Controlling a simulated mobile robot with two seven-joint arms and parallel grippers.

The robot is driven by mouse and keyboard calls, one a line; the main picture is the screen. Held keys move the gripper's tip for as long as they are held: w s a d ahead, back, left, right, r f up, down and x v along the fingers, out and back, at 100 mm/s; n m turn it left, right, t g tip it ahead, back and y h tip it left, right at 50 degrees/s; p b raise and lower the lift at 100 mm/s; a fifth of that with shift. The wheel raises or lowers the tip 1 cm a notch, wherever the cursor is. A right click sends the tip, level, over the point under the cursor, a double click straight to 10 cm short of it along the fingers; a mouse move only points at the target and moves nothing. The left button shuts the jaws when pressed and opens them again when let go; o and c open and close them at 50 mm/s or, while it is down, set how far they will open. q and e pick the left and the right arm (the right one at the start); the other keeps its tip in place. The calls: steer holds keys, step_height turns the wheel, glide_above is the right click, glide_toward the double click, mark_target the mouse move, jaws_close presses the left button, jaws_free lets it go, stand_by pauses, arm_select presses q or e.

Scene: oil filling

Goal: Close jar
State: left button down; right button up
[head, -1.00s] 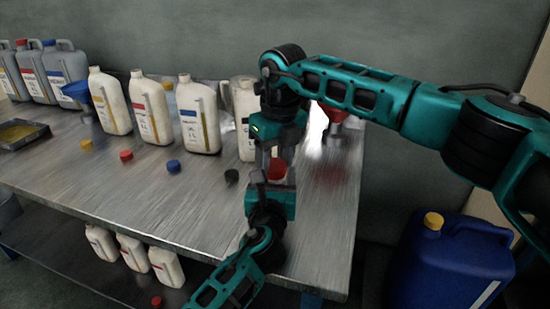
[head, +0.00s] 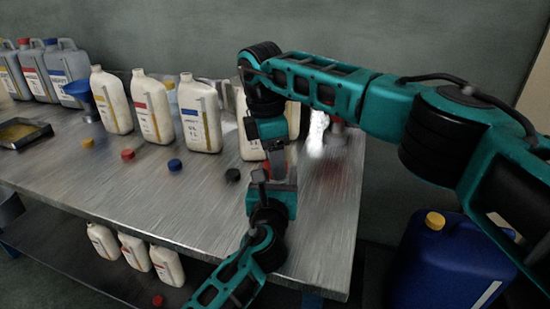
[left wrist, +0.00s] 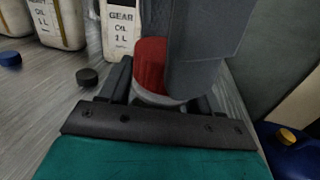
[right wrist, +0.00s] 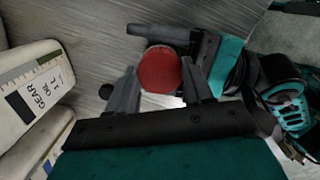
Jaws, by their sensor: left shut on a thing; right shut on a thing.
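The jar (left wrist: 158,98) shows as a pale body under a red lid (left wrist: 150,62) in the left wrist view. My left gripper (head: 268,190) is shut around the jar body, just above the front right of the table. My right gripper (head: 275,160) comes down from above and is shut on the red lid. In the right wrist view the lid (right wrist: 160,70) lies between the fingertips, with the left gripper's dark finger behind it. The lid seems to sit on the jar; whether it is fully tight cannot be told. Most of the jar is hidden by fingers.
White oil bottles (head: 199,115) stand along the table's back. A yellow, red, blue and black cap (head: 232,175) lie before them. A blue jerrycan (head: 440,265) stands right of the table. A tray (head: 22,146) is at far left. The table's front middle (head: 140,185) is clear.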

steer(key=m, duration=0.7)
steer(key=shift+w+g, duration=0.1)
steer(key=shift+g, duration=0.3)
steer(key=m, duration=0.4)
steer(key=shift+m, duration=0.4)
steer(key=o, duration=1)
steer(key=shift+r, duration=2.25)
steer(key=shift+c, duration=0.3)
